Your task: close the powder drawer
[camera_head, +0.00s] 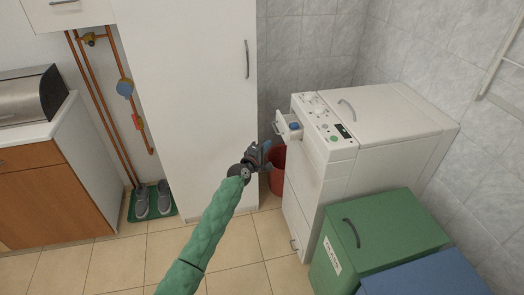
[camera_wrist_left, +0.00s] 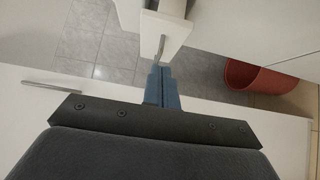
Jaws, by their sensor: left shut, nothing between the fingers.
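The white washing machine (camera_head: 325,165) stands right of the tall white cabinet. My left gripper (camera_head: 266,150) is shut and empty, just left of and a little below the drawer front. In the left wrist view the drawer front (camera_wrist_left: 165,32) with its grey handle is just beyond the blue fingertips (camera_wrist_left: 162,72). I cannot tell whether the fingers touch it. My right gripper is not in view.
A red bucket (camera_head: 277,172) stands on the floor between the cabinet (camera_head: 190,100) and the machine. Green (camera_head: 385,235) and blue (camera_head: 430,278) bins stand in front of the machine at the right. The tiled floor (camera_head: 240,250) near my left arm is clear.

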